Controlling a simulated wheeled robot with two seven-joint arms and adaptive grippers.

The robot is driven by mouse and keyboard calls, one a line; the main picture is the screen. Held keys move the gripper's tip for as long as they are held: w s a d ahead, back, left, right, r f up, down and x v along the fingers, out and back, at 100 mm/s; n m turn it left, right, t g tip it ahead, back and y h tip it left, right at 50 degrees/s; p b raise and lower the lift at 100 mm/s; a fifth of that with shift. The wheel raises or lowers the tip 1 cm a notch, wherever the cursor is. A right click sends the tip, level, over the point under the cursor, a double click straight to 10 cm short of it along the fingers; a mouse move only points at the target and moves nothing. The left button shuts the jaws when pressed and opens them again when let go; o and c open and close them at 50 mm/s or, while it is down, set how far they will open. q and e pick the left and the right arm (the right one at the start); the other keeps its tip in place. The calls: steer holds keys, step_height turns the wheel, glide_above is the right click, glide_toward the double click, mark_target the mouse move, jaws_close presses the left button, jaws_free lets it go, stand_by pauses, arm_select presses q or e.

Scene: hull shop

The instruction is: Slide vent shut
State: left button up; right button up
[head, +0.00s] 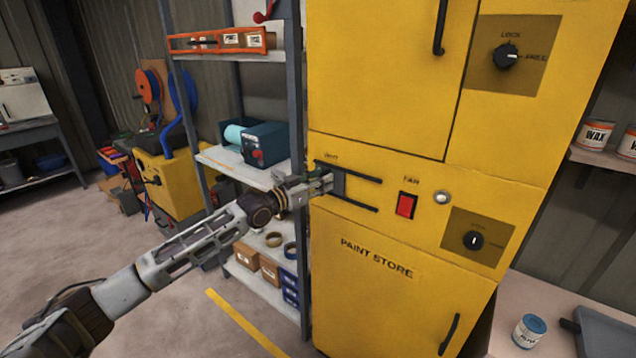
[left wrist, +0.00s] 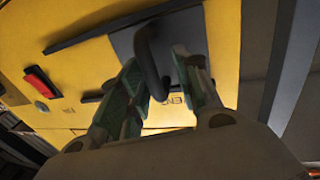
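The vent is a dark grey sliding plate (head: 338,184) between two black rails on the yellow paint store cabinet, at the rails' left end in the head view. The plate also shows in the left wrist view (left wrist: 205,30), with a dark loop handle (left wrist: 149,62) standing out from it. My left gripper (head: 324,182) is at the plate. In the left wrist view its green-padded fingers (left wrist: 158,72) are apart, on either side of the handle. A gap shows on one side; contact on the other is unclear. My right gripper is out of view.
A red fan switch (head: 405,205) and a black knob (head: 473,240) sit right of the vent. A grey shelf rack (head: 303,110) stands close by on the left. A low surface with a paint tin (head: 529,331) is at lower right.

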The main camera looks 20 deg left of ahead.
arm_select(q)
steer(key=v, duration=1.2)
stand_by(1.0)
stand_by(0.5)
steer(key=shift+f, duration=0.1)
